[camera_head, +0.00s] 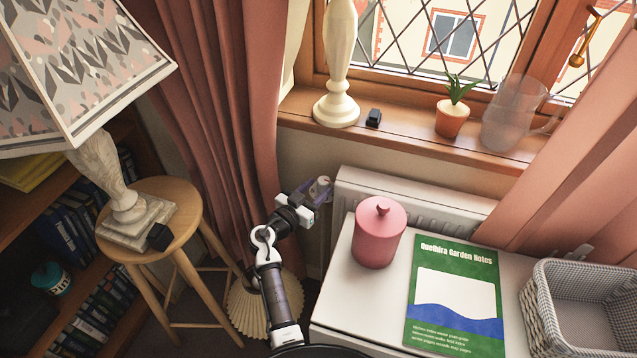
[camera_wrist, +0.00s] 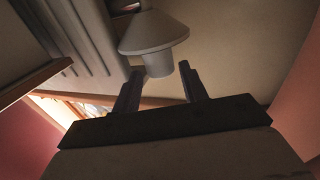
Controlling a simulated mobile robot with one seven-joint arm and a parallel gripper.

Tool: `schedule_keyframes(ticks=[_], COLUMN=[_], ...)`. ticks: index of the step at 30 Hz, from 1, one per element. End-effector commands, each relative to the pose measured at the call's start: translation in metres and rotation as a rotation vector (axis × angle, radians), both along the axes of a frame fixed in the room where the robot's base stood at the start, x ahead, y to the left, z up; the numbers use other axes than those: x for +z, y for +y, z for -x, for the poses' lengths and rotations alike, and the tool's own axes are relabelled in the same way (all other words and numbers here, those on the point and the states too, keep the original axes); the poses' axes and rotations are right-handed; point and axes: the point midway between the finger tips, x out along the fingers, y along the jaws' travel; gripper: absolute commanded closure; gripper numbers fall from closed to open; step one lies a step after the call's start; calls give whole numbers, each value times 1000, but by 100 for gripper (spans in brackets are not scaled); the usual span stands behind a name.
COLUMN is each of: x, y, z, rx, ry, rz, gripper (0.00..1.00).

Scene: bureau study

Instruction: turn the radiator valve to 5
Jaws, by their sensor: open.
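The radiator valve (camera_head: 321,183) is a small pale knob at the left end of the white radiator (camera_head: 352,190). In the wrist view the valve (camera_wrist: 155,33) has a wide cone-shaped part and a narrower round end. My gripper (camera_head: 312,197) is at the valve in the head view and partly covers it. In the wrist view my gripper (camera_wrist: 160,74) is open, with one finger on each side of the narrow end. I cannot tell whether the fingers touch it. No numbers on the valve are readable.
A white cabinet top (camera_head: 345,300) in front of the radiator holds a pink lidded jar (camera_head: 379,235), a green book (camera_head: 455,262) and a wicker basket (camera_head: 537,315). A pink curtain (camera_head: 225,110) hangs left of the valve. A wooden stool (camera_head: 185,215) stands further left.

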Motion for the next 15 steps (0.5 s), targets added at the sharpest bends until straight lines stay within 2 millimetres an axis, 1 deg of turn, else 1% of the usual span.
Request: schedule_keyframes(ticks=[3,6,14,15], x=[1,0,0,0], y=[-7,-9,-9,-9], z=[-8,-11,-12,-12], rx=[-2,0,0,0], ry=[0,0,0,0], rz=[0,0,0,0], gripper=[57,57,57,62])
